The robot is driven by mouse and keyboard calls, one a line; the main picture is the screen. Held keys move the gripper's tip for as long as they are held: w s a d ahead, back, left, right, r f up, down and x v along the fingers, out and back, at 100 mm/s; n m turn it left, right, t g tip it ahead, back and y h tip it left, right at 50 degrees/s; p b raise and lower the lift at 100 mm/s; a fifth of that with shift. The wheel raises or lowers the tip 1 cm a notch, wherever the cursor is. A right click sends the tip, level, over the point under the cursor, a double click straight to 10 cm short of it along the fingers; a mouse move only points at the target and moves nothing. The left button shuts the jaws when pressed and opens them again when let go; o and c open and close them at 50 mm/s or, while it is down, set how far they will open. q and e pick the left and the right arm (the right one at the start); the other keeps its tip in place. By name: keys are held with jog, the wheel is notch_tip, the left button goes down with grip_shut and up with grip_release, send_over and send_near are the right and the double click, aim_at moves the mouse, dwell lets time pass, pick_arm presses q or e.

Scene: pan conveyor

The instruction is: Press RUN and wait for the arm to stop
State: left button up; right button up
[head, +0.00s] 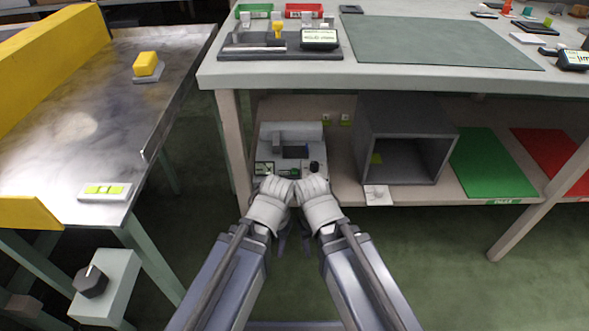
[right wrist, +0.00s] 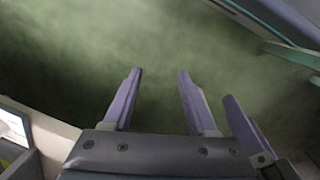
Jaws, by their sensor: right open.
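A grey device (head: 290,135) with a small dark screen, a black knob and a small green-marked panel sits on the lower shelf. I cannot read a RUN label on it. My left gripper (head: 281,243) and right gripper (head: 306,241) are side by side in front of the shelf, pointing down, mostly hidden behind my pale wrists. The wrists cover the device's front edge. In the right wrist view my right gripper (right wrist: 158,75) has its fingers apart, with nothing between them. Another finger, apparently of my left gripper, shows beside it.
A metal table (head: 110,120) at left carries a yellow block (head: 146,64) and a white strip with yellow-green pads (head: 104,191). A control box with a black knob (head: 91,282) hangs below it. A grey open box (head: 408,122) stands right of the device. Green floor is open below.

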grip_shut()
dwell(1.5)
